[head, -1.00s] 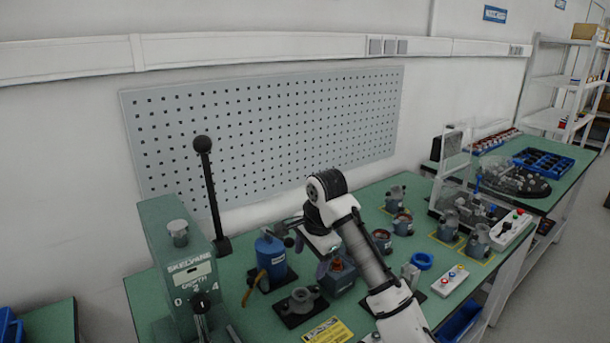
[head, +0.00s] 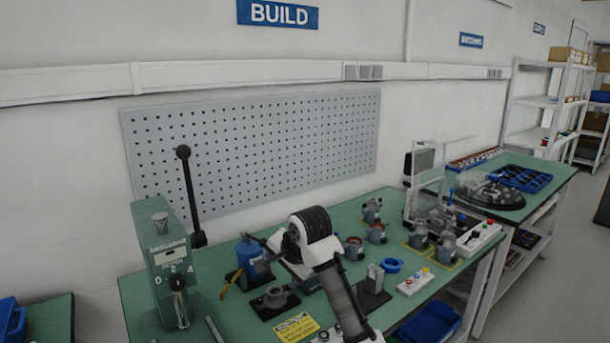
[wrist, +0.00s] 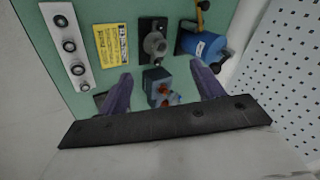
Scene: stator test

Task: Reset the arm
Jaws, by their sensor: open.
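My arm (head: 340,300) reaches over the green bench (head: 225,315), with its black joint raised in the head view. In the wrist view my gripper (wrist: 163,86) has its two purple-grey fingers wide apart, with nothing held between them. Below and between the fingers is a blue-grey block with orange-red parts (wrist: 161,93). I cannot tell the exact height of the fingers above it. In the head view my arm hides most of the gripper and that block.
A green press (head: 168,265) with a tall lever stands at the left. A blue cylinder (head: 247,262), a grey part on a black plate (head: 274,297) and a yellow label (head: 297,327) lie near my arm. Several motor-like parts and a button box (head: 415,282) are to the right.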

